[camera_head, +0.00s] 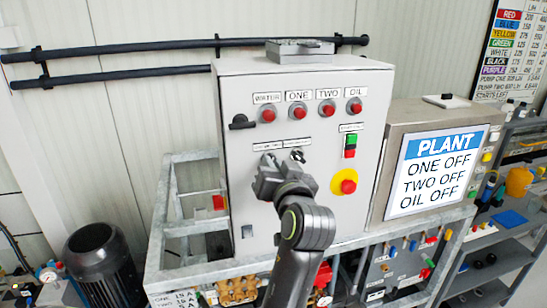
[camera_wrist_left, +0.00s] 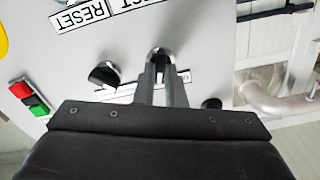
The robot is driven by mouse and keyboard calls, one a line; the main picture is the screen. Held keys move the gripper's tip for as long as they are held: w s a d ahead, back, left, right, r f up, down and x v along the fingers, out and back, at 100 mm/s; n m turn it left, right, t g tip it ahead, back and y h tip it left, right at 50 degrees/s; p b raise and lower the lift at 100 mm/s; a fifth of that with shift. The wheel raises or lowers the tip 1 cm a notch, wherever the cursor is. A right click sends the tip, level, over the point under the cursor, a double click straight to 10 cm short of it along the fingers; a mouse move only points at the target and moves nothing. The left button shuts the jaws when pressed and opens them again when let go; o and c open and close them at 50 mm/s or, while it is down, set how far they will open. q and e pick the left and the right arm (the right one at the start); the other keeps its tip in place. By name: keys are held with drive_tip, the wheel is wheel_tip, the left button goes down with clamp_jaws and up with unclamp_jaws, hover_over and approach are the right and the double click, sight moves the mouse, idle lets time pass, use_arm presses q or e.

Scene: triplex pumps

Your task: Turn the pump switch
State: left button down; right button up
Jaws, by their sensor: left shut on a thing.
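The grey control cabinet (camera_head: 300,220) carries two small rotary switches under the red lamps. My left gripper (camera_head: 268,173) is at the left switch and covers most of it in the head view. The switch labels are too small to read in the head view. My right gripper is not in view.
Red lamps (camera_head: 327,108) marked WATER, ONE, TWO and OIL sit above. A green and red button pair (camera_head: 350,146) and a yellow-backed red button (camera_head: 345,182) are to the right. A PLANT display (camera_head: 438,172) reads ONE OFF, TWO OFF, OIL OFF. A black latch (camera_head: 241,122) is at the left.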

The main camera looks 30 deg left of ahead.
use_arm(q)
drive_tip(key=shift+m+p, duration=2)
drive_tip(key=shift+m, duration=0.5)
drive_tip(key=c, duration=1.5)
unclamp_jaws()
drive_tip(key=shift+w, duration=0.1)
drive_tip(key=shift+d+f, duration=0.1)
